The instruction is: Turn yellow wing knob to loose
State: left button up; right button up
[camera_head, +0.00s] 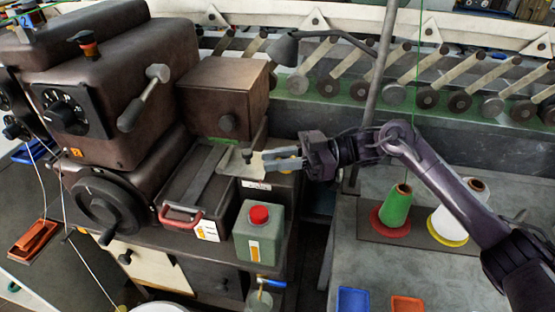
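My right gripper (270,160) reaches in from the right, over a small pale plate (246,166) between the brown machine and the green canister. Its two grey fingers look parted, with nothing visible between them. A small dark upright knob (247,154) stands just left of the fingertips, apart from them. I cannot clearly make out a yellow wing knob. A small yellow piece (121,308) shows at the bottom edge, but it is too cut off to tell its shape. My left gripper is not in view.
The brown machine (120,60) with a dial and handwheel (105,200) fills the left. A green canister (257,232) with a red cap stands below the gripper. Green (397,212) and white thread cones stand at right, near a grey pole (380,80). Blue and orange trays lie bottom right.

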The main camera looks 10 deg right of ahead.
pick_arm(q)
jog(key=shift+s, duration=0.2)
pick_arm(e)
jog(key=shift+o, duration=1.3)
jog(key=shift+r, duration=0.1)
